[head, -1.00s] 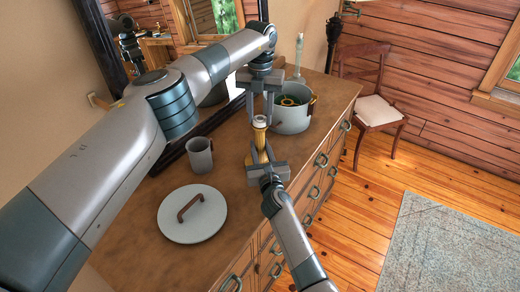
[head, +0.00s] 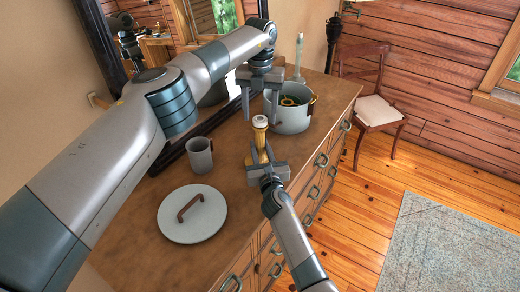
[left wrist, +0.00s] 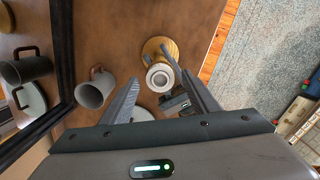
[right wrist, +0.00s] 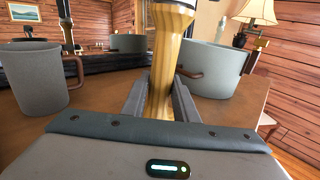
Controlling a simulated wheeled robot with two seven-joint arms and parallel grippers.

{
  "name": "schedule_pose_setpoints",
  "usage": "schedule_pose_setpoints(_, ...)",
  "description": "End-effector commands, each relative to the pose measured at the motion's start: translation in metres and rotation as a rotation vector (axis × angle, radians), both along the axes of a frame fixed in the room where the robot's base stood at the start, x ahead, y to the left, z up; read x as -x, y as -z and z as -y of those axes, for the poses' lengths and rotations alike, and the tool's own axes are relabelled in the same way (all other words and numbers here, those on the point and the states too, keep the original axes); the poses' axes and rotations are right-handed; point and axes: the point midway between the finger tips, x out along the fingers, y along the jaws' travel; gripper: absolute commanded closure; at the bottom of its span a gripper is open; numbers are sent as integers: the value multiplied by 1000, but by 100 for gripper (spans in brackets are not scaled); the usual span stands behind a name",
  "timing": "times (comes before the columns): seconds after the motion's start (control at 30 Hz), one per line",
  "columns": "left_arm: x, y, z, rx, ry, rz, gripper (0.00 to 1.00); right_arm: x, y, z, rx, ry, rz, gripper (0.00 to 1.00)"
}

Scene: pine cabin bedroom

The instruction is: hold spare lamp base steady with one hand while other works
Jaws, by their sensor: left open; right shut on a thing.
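The spare lamp base (head: 262,143) is a turned, honey-coloured wooden stem with a pale socket on top, standing upright on the dresser. My right gripper (head: 268,168) is shut around its stem; the stem also fills the middle of the right wrist view (right wrist: 163,75). My left gripper (head: 258,116) is open and empty, just above the socket. The left wrist view looks down on the pale socket (left wrist: 160,77) and the round wooden foot (left wrist: 153,47), with the open fingers near it. Much of the lower stem is hidden behind my right gripper in the head view.
On the dresser top (head: 140,203) stand a grey mug (head: 199,158), a flat lid (head: 205,222) with a brown handle, and a grey pot (head: 290,120) holding green and yellow things. A mirror stands along the back. A chair (head: 378,110) is beyond the far end.

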Motion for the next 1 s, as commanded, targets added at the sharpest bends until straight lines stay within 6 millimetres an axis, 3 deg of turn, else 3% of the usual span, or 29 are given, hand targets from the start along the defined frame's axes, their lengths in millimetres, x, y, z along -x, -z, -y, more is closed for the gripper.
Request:
schedule_pose_setpoints(0.6,-1,-94,0,-1,-2,1,45,0,0,0,0,0,0,100)
schedule_pose_setpoints(0.8,-1,-110,0,0,-1,1,45,0,0,0,0,0,0,100)
schedule_pose_setpoints(1.0,0,-113,0,1,0,0,45,0,0,0,0,0,0,100)
